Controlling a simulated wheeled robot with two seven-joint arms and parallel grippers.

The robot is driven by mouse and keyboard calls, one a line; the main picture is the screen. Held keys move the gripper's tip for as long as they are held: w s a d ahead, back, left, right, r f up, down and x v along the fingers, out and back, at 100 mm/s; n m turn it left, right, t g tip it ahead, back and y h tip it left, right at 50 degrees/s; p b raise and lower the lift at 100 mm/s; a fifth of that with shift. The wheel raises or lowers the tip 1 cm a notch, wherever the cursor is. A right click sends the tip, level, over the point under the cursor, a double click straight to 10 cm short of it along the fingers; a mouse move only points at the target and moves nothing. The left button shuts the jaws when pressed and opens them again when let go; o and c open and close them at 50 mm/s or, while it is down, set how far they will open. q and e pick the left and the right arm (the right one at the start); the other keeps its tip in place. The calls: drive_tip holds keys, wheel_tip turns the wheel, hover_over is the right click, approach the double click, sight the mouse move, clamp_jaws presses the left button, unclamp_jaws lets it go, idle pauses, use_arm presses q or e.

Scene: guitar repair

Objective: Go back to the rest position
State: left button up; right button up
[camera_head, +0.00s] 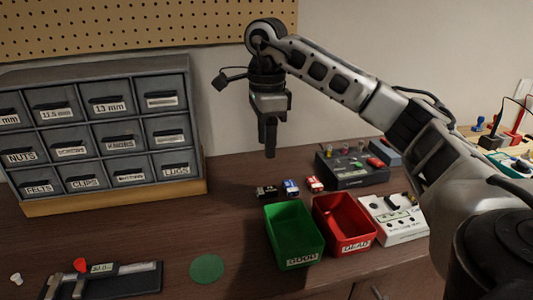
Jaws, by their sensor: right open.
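My right arm comes in from the right and reaches up and across. Its gripper (269,143) hangs pointing down, high above the back of the workbench. It is open, with nothing seen between its fingers, and stands apart from everything below. The fingers overlap in this view, so the gap between them is hard to see. My left arm and gripper are not in view.
A green bin (294,262) marked GOOD and a red bin (362,248) marked DEAD stand side by side. Small batteries (290,187) lie behind them. A grey drawer cabinet (97,127) fills the left. A green disc (207,268) lies on the bench.

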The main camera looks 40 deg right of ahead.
drive_tip(key=shift+r, duration=0.25)
idle(0.4)
